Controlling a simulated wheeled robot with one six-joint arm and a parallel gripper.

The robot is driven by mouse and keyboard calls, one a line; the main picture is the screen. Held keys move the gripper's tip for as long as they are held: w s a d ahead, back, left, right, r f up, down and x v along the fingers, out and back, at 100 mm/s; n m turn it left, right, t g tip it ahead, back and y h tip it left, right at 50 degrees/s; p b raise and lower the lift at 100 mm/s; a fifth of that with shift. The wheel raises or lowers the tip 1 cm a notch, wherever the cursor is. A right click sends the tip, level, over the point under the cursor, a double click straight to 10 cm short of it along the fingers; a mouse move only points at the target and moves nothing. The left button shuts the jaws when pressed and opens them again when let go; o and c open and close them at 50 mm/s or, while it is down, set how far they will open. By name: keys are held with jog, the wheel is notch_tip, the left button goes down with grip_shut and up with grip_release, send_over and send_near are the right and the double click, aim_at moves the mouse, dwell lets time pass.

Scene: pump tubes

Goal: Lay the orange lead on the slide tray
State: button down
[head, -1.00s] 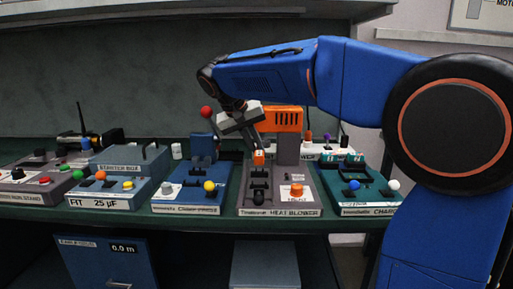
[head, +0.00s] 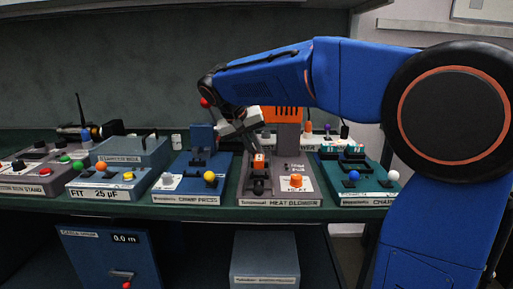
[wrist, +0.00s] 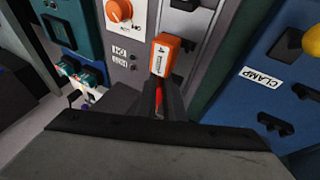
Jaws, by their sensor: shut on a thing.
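My gripper (wrist: 160,103) points down over the Heat Blower station (head: 232,190); its jaws are shut. I take this to be the orange lead. A small red part (wrist: 158,98) shows between the fingers. The fingers hide where the block meets the station, so I cannot tell whether it touches it. I cannot pick out the slide tray with certainty.
The Clamp Press (head: 186,198) stands left of the blower, with a yellow knob (head: 210,177). A green station (head: 370,201) stands right. The blower's orange slotted housing (head: 288,113) and post (head: 288,138) rise behind the gripper.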

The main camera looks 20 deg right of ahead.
jog(key=shift+f, duration=1.4)
jog(key=shift+f, duration=0.1)
jog(key=c, duration=1.8)
grip_release()
